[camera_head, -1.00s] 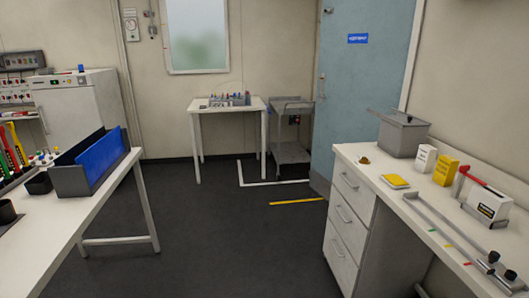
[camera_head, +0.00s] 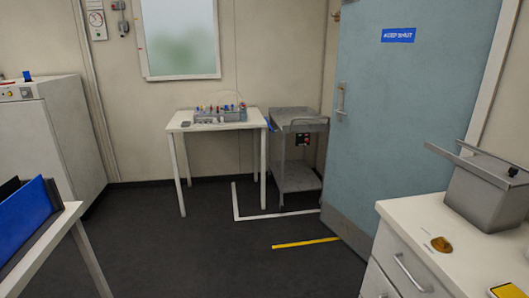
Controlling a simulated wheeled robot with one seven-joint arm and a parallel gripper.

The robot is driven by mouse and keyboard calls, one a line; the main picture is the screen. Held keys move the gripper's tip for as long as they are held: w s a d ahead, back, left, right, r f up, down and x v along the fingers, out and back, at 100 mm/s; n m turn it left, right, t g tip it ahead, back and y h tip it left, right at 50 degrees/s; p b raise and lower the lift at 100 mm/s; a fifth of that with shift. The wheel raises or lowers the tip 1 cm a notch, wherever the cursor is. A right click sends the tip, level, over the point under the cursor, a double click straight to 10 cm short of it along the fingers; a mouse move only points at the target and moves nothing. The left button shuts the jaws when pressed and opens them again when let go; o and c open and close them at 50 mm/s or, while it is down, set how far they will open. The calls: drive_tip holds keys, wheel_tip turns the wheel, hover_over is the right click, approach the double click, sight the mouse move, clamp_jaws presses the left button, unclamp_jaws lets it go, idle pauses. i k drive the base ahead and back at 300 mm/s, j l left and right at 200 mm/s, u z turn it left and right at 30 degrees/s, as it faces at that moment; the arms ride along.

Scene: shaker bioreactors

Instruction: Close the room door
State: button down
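The room door (camera_head: 400,120) is a light blue panel with a blue sign (camera_head: 398,35), a metal handle (camera_head: 341,98) and a grey kick plate along its bottom. It stands swung into the room at the right, at an angle to the back wall, so it is open. The doorway is hidden behind it or out of view. My gripper is not in view.
A white drawer bench (camera_head: 400,262) with a grey metal box (camera_head: 482,195) stands in front of the door at right. A grey trolley (camera_head: 298,158) and a small white table (camera_head: 188,127) stand at the back wall. A bench edge is at left. Dark floor (camera_head: 190,250) lies open between.

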sight(411, 74)
drive_tip(key=i, duration=3.85)
drive_tip(key=i+z, duration=0.25)
drive_tip(key=i, duration=0.25)
drive_tip(key=i+j+z, duration=0.25)
drive_tip(key=i, duration=0.2)
